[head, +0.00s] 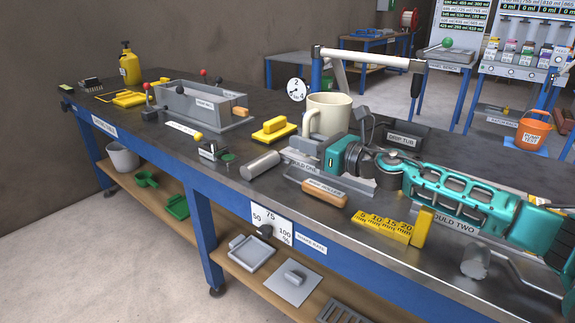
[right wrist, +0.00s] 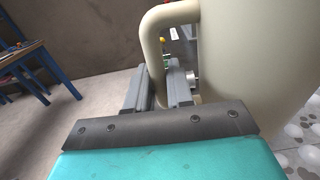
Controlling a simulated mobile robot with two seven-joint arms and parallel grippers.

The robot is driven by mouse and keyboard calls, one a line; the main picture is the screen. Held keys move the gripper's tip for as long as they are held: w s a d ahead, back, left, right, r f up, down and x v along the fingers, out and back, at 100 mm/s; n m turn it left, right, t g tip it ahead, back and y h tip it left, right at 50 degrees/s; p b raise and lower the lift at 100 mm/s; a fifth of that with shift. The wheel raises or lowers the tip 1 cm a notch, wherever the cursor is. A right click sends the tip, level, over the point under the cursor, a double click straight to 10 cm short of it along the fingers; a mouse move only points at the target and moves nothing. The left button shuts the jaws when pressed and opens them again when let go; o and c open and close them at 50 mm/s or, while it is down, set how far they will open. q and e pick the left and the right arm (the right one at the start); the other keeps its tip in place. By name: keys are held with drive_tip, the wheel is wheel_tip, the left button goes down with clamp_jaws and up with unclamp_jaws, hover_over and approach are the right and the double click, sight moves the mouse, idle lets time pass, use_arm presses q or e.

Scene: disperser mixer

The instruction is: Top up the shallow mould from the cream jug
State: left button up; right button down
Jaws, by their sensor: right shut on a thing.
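The cream jug (head: 334,112) stands upright with its handle on the left; its body fills the right of the right wrist view (right wrist: 250,60). My right gripper (head: 312,146) is shut on the jug's handle (right wrist: 153,50), with one grey finger on each side of it in the right wrist view (right wrist: 158,90). A grey mould labelled "MOULD ONE" (head: 302,163) lies below the jug, partly hidden by my gripper. A "MOULD TWO" label (head: 455,219) shows beside my right arm, which hides most of that spot. I cannot tell the fill levels. My left gripper is out of view.
A wooden-handled tool (head: 325,193) and a metal cylinder (head: 260,165) lie near the bench's front. A yellow millimetre gauge (head: 385,228) stands right of them. A dark drip tub (head: 405,137) is behind my arm. A white-barred stand (head: 370,58) rises behind the jug.

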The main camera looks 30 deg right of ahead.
sight(307, 124)
drive_tip(key=shift+d, duration=0.1)
drive_tip(key=shift+r, duration=0.15)
idle(0.3)
wheel_tip(307, 124, up, 4)
drive_tip(key=p, duration=0.3)
drive_tip(key=shift+p, duration=0.3)
